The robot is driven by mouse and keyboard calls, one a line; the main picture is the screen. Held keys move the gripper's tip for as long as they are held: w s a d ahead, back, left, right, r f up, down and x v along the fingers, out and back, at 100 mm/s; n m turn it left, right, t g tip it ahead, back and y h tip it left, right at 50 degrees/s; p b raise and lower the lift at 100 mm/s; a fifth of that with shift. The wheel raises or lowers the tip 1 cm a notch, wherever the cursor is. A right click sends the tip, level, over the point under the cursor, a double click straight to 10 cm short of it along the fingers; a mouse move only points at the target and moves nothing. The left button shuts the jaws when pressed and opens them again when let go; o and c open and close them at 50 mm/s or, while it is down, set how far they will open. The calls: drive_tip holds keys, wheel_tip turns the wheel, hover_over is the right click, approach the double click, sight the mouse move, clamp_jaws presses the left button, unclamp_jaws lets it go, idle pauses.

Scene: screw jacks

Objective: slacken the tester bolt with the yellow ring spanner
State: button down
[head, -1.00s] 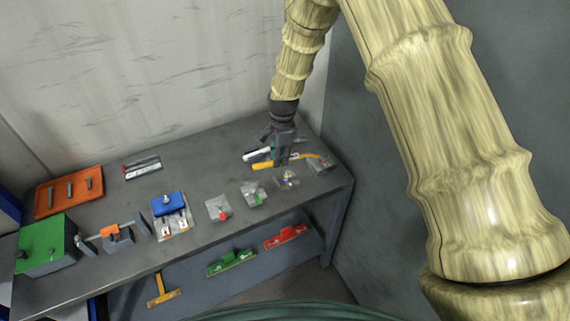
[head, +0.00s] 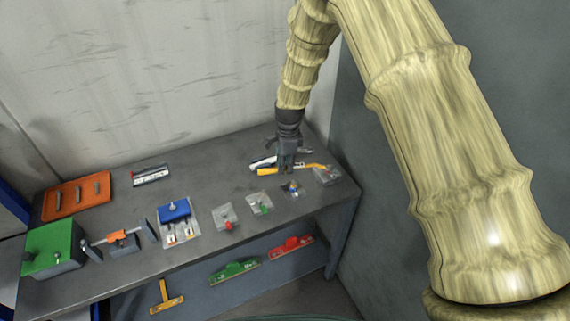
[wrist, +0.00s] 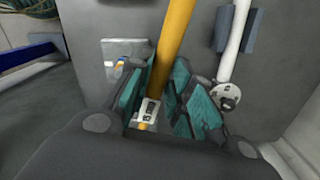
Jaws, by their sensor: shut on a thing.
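The yellow ring spanner (head: 312,167) lies roughly level just above the bench. My gripper (head: 286,168) points down and is shut on its shaft. In the wrist view the yellow shaft (wrist: 172,40) runs up between the teal finger pads and out of the top of the picture. The spanner's right end reaches a small grey plate (head: 327,176) near the bench's right end; the ring and any bolt there are too small to make out. Another plate (head: 291,189), with a small blue and yellow part, sits in front of my gripper. I cannot tell which plate carries the tester bolt.
A white-handled tool (wrist: 235,40) lies in a grey holder close behind the spanner. Plates with a green (head: 260,204) and a red part (head: 226,219) stand to the left, then a blue-topped fixture (head: 174,213).

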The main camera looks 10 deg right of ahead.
drive_tip(key=shift+f+b, duration=0.35)
drive_tip(key=shift+f, duration=0.55)
drive_tip(key=shift+s, duration=0.1)
idle(0.6)
